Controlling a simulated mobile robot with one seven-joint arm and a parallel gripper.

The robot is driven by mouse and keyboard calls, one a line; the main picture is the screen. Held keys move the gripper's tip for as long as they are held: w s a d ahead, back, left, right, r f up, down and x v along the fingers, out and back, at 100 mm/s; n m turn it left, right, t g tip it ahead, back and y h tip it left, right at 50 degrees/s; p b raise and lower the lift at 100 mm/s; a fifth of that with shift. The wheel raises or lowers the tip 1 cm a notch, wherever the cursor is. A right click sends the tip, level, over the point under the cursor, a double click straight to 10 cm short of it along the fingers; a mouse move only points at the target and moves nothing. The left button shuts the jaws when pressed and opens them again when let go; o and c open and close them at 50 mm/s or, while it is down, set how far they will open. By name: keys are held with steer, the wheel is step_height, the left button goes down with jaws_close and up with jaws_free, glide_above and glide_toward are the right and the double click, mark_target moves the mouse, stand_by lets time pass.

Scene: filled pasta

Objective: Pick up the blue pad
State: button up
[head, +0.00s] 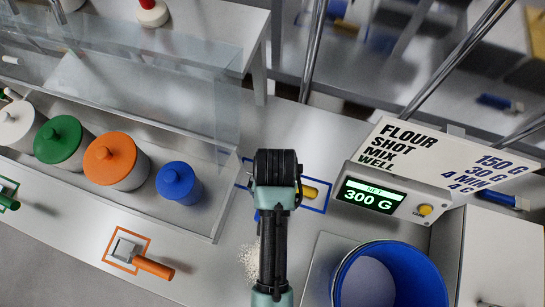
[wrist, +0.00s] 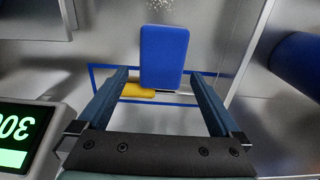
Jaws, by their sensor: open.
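The blue pad (wrist: 164,57) is a rounded upright rectangle in the wrist view, between and partly beyond my fingertips, with visible gaps on both sides. My gripper (wrist: 158,76) is open, and neither finger touches the pad. The pad's lower edge overlaps a yellow handle (wrist: 138,91) within a blue outline (wrist: 97,71). In the head view my arm hides most of this spot; only a small blue patch (head: 257,215) shows beside it, probably the pad. The yellow handle (head: 310,193) shows right of my arm. I cannot tell the exact height between fingers and pad.
A scale reading 300 G (head: 372,195) stands right of my arm, with a blue tub (head: 432,285) in front. White powder (head: 250,262) lies on the bench.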

steer(key=shift+s+a+f+p, duration=0.1)
steer(key=shift+f+p, duration=0.2)
steer(key=shift+f, duration=1.2)
steer(key=shift+s+a+f+p, duration=0.1)
steer(key=shift+f+p, duration=0.2)
steer(key=shift+f, duration=1.2)
steer(key=c, duration=1.1)
steer(key=shift+r+b, duration=0.45)
steer(key=shift+r, duration=4.6)
steer(key=o, duration=0.7)
steer(key=c, duration=0.5)
